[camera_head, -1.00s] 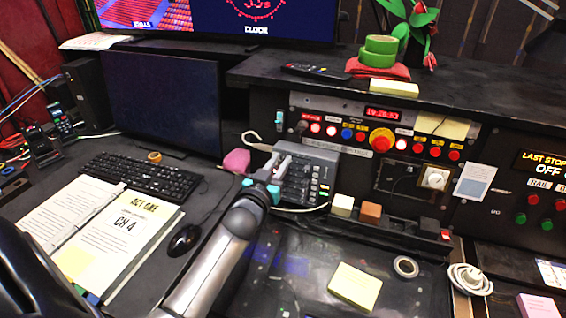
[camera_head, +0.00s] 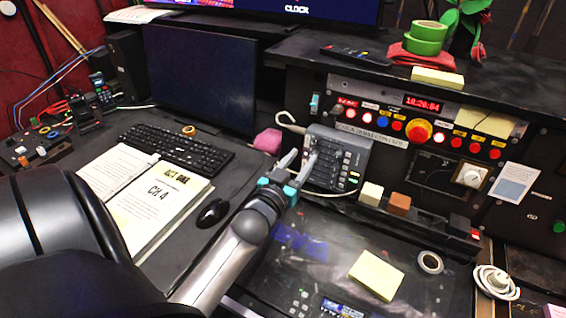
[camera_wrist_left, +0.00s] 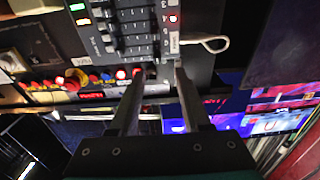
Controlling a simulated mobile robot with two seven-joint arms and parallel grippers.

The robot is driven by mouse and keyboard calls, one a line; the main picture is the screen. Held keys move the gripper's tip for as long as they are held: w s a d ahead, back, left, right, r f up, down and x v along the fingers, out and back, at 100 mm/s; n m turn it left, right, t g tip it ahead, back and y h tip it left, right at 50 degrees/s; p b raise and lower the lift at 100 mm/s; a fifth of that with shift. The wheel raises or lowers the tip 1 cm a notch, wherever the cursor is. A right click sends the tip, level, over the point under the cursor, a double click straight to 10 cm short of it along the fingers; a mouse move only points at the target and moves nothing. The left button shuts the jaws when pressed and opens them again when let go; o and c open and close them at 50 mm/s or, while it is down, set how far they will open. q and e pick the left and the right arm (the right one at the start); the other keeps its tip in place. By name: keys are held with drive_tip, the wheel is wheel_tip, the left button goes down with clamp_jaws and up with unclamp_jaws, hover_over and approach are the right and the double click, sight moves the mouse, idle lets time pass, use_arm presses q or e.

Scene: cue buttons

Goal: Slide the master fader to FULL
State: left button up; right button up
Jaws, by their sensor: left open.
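A grey fader desk (camera_head: 352,158) with rows of small controls stands upright against the console front, right of the dark monitor. My left gripper (camera_head: 303,155) is open at its left edge, with its two fingers pointing at the desk's face. In the left wrist view the desk (camera_wrist_left: 123,33) fills the top middle, and the open fingertips (camera_wrist_left: 160,68) lie by its lower right end. My right gripper is not in view.
A pink lump (camera_head: 267,141) and a white hooked cable (camera_head: 290,121) sit close to the gripper. The keyboard (camera_head: 177,152) and mouse (camera_head: 213,212) lie left.

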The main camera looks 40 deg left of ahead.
use_arm(q)
drive_tip(key=v, duration=0.9)
idle(0.4)
